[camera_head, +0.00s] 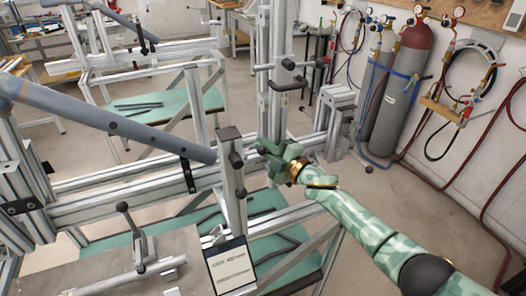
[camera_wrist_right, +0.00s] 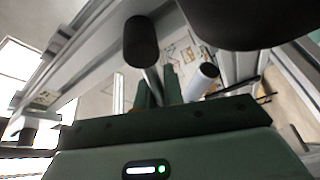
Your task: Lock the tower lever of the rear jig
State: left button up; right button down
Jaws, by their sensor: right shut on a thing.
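My right gripper (camera_head: 266,152) is beside the short aluminium tower (camera_head: 230,185) near the picture's middle. Its jaws hide most of what they hold in the head view. In the right wrist view, the fingers (camera_wrist_right: 160,92) are shut on the thin metal rod of the tower lever, whose black knob (camera_wrist_right: 141,40) stands beyond the fingertips. Black knobs (camera_head: 237,160) also show on the tower in the head view. The lever's exact angle is hard to tell. My left gripper is not in view.
A long grey tube (camera_head: 110,122) lies across the jig's left side, ending at the tower. A taller aluminium post (camera_head: 274,80) with black handles stands behind my gripper. A sign card (camera_head: 231,267) stands in front. Gas cylinders (camera_head: 398,90) are at the back right.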

jog(key=shift+w+d+r+m+t, duration=0.1)
jog(key=shift+d+r+m+t, duration=0.2)
jog(key=shift+m, duration=0.55)
jog(key=shift+w+d+r+m+t, duration=0.1)
jog(key=shift+r+m+t, duration=0.25)
jog(key=shift+m, duration=0.5)
jog(key=c, duration=1.5)
grip_release()
jog(key=shift+s, duration=0.1)
jog(key=p+v, duration=0.2)
jog(key=v, duration=1.4)
jog(key=shift+f, duration=0.2)
jog(key=shift+d, duration=0.1)
jog(key=shift+c, duration=0.3)
